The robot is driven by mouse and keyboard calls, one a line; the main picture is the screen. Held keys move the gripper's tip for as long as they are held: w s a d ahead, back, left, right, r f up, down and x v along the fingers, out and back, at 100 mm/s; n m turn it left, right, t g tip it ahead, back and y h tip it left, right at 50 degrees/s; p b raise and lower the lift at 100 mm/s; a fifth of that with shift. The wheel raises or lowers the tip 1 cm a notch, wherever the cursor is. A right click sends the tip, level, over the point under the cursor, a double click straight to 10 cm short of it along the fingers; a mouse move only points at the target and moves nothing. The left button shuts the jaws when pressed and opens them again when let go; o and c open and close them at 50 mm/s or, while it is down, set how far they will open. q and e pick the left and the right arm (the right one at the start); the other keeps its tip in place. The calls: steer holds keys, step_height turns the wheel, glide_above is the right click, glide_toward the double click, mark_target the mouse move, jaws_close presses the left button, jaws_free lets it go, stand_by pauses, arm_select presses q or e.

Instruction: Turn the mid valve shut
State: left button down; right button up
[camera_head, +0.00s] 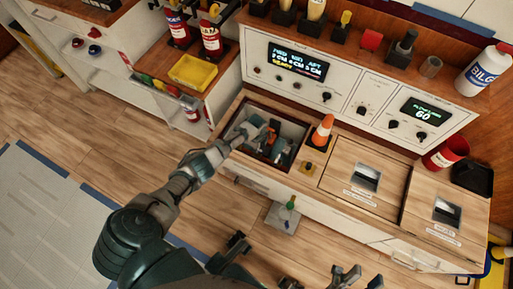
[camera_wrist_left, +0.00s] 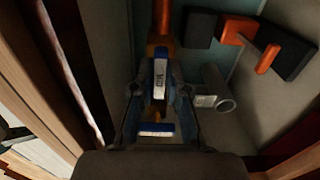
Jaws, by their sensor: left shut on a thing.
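My left arm reaches into an open compartment (camera_head: 300,129) in the counter, and my left gripper (camera_head: 245,131) is down inside it. In the left wrist view, my left gripper (camera_wrist_left: 160,100) has a finger on each side of a blue valve handle (camera_wrist_left: 159,83) and is shut on it. The handle has a white label whose letters look like MID, and it sits on an orange fitting below an orange-red pipe (camera_wrist_left: 162,18). A second blue part with a white label (camera_wrist_left: 156,128) shows lower between the fingers. Dark parts of my right gripper (camera_head: 345,277) show at the bottom edge; its opening is unclear.
Black and orange parts (camera_wrist_left: 237,32) and a grey round fitting (camera_wrist_left: 217,98) lie right of the gripper in the compartment. An orange cone (camera_head: 322,131) stands by its right edge. Wooden lids (camera_head: 345,200) cover the counter to the right. A yellow tray (camera_head: 193,72) stands at the back left.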

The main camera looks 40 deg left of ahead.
arm_select(q)
steer(key=c, duration=1.2)
jaws_free()
steer(key=shift+w, duration=0.15)
steer(key=shift+o, duration=0.2)
steer(key=shift+r, duration=0.45)
step_height(320, 180, up, 11)
steer(key=shift+d, duration=0.1)
